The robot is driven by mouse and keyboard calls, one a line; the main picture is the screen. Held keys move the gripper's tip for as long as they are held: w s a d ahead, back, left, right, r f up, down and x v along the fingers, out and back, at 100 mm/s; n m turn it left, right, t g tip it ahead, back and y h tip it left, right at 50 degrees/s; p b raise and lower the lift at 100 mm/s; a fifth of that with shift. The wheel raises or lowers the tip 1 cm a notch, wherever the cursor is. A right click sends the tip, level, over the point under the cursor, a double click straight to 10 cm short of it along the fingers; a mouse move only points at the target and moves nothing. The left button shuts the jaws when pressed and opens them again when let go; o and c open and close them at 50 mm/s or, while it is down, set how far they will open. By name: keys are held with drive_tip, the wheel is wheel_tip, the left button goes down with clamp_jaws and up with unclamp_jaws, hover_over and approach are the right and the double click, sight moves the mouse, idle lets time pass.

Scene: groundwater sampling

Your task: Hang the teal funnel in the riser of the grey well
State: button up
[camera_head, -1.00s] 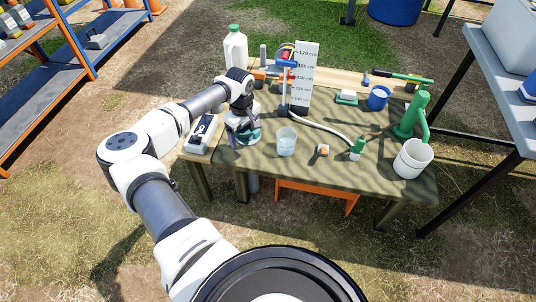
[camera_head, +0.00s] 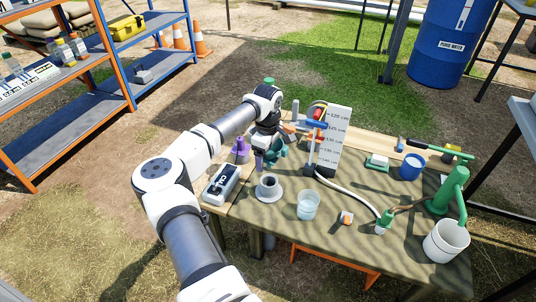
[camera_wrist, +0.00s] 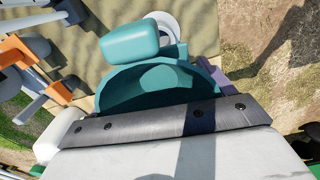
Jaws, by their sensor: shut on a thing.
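My gripper (camera_head: 268,138) is over the back left of the table, shut on the teal funnel (camera_head: 279,150). The funnel's bowl fills the middle of the wrist view (camera_wrist: 150,88), with a rounded teal block (camera_wrist: 130,40) beside it; my fingertips are hidden there. The grey well (camera_head: 268,189) stands at the table's front left, with a wide flange and an upright riser that has a dark open top. The funnel is behind the well, apart from it. In the wrist view, a pale round edge behind the funnel may be part of the well.
Purple pieces (camera_head: 240,151) stand left of my gripper. A handheld meter (camera_head: 221,184) lies left of the well, and a clear beaker (camera_head: 308,205) stands to its right. A white depth scale (camera_head: 334,140) and blue-topped post stand right of the funnel.

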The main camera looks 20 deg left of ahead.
sight(268, 176)
drive_tip(key=shift+f+b, duration=2.65)
drive_tip(key=shift+f, duration=2.7)
drive_tip(key=shift+f, duration=0.6)
drive_tip(key=o, duration=0.9)
wheel_tip(268, 176, up, 14)
drive_tip(key=shift+f+p, duration=0.1)
drive_tip(key=shift+p, duration=0.5)
